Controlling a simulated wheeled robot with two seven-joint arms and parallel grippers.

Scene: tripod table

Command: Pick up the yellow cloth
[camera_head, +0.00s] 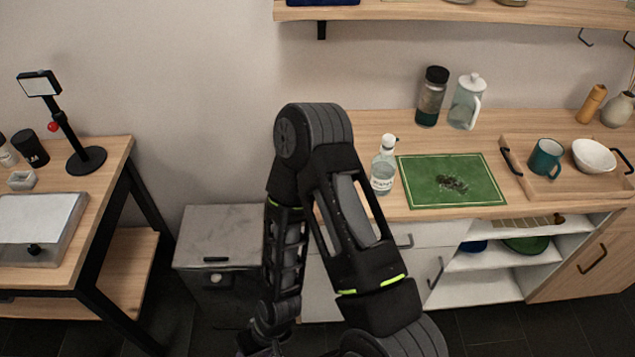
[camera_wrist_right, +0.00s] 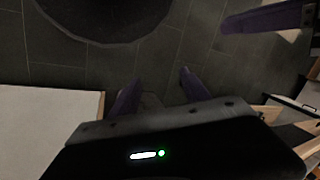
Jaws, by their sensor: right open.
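I see no yellow cloth in either view. In the right wrist view my right gripper (camera_wrist_right: 160,92) shows two purple fingers set apart, with nothing between them. They point over a dark tiled floor (camera_wrist_right: 65,68). In the head view one of my arms rises in the middle and bends back down, hiding part of the counter front and the grey bin. Its gripper cannot be made out there. My left gripper is not in view.
A wooden counter (camera_head: 376,124) holds a green mat (camera_head: 425,170), a clear bottle (camera_head: 383,172), a tray (camera_head: 580,188) with a teal mug (camera_head: 545,158) and white bowl (camera_head: 594,156). A side table (camera_head: 110,160) stands left, near a grey bin (camera_head: 217,236).

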